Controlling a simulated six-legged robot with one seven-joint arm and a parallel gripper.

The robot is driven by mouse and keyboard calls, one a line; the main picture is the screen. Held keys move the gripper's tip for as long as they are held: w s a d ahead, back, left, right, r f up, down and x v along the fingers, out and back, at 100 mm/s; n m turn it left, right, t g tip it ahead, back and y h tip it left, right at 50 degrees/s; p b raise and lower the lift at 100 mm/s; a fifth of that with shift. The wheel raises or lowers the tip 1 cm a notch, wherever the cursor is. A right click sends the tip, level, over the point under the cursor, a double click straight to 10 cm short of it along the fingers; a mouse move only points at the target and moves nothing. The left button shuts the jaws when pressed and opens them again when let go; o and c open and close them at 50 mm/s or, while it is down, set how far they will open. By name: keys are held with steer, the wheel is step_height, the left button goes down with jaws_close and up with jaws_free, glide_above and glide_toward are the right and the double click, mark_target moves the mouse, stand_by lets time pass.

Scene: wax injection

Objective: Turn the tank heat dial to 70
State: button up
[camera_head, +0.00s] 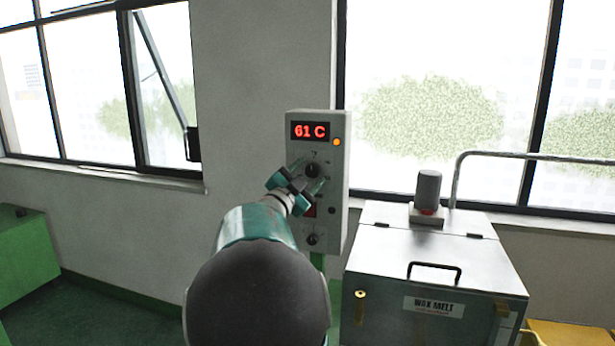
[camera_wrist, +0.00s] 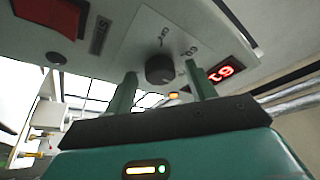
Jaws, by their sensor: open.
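The control box (camera_head: 338,215) is a grey upright panel on the wall, with a red display (camera_head: 310,131) reading 61 C and a lit orange lamp (camera_head: 337,142). The dark round dial (camera_head: 312,171) sits below the display. In the wrist view the dial (camera_wrist: 159,69) shows on a pale plate with printed marks, and the display (camera_wrist: 221,72) appears turned over. My gripper (camera_wrist: 160,88) is open, its two green fingers on either side of the dial in that view; contact cannot be told. In the head view my gripper (camera_head: 305,180) is at the box's front, just below the dial.
A lower knob (camera_head: 312,239) and a red switch (camera_head: 310,210) are on the same box. A metal WAX MELT tank (camera_head: 435,275) with a handle stands to the right. Windows are behind; a green cabinet (camera_head: 28,245) is at left.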

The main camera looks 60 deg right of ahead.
steer(key=v, duration=1.4)
steer(key=shift+d, duration=0.1)
